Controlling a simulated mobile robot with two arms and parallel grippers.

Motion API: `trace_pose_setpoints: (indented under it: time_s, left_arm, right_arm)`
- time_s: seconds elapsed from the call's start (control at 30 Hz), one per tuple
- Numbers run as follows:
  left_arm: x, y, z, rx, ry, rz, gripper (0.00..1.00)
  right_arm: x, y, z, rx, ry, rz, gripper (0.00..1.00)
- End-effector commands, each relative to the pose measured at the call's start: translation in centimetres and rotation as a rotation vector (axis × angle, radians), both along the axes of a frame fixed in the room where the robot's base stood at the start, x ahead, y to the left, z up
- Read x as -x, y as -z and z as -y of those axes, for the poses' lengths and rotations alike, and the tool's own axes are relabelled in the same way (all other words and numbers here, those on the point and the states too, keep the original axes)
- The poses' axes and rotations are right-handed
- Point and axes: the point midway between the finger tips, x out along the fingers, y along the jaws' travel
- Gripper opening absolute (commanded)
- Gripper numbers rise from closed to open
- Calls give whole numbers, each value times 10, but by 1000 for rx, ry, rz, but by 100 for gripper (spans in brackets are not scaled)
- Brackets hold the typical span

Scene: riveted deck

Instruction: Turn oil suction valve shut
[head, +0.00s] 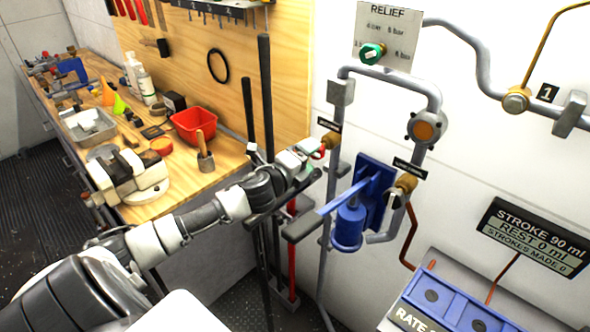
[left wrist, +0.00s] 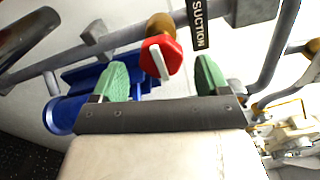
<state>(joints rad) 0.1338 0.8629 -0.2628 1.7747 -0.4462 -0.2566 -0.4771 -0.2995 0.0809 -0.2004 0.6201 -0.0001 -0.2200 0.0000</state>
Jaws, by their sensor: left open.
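The oil suction valve is a red knob (left wrist: 162,58) with a white bar across its face, on a brass body (left wrist: 160,27), beside a black label reading SUCTION (left wrist: 197,25). In the left wrist view the bar runs close to upright, leaning slightly. In the head view the brass body (head: 331,140) sits on a grey pipe, and the red knob (head: 319,153) is partly hidden by my gripper. My left gripper (head: 306,154) is open at the knob, its green fingertips on either side with gaps visible in the left wrist view. My right gripper is not in view.
A blue hand pump (head: 349,222) with a lever stands right of the valve. Another brass valve (head: 405,182) is beyond it. A green relief knob (head: 371,53) is above. The workbench (head: 205,180) with a red bin (head: 194,124) and tools lies left.

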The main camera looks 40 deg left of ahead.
Motion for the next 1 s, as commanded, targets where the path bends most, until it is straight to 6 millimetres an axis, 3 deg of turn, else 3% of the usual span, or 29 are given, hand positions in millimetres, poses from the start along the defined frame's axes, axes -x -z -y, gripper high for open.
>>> trace_pose_setpoints:
  time_s: [0.2,0.4,1.0]
  left_arm:
    - [38,4,-2,-2,2,-3,76]
    - [55,2,-4,0,2,-1,76]
    - [59,0,-4,0,1,0,76]
  right_arm:
    - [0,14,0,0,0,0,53]
    - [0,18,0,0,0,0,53]
    - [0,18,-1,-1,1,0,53]
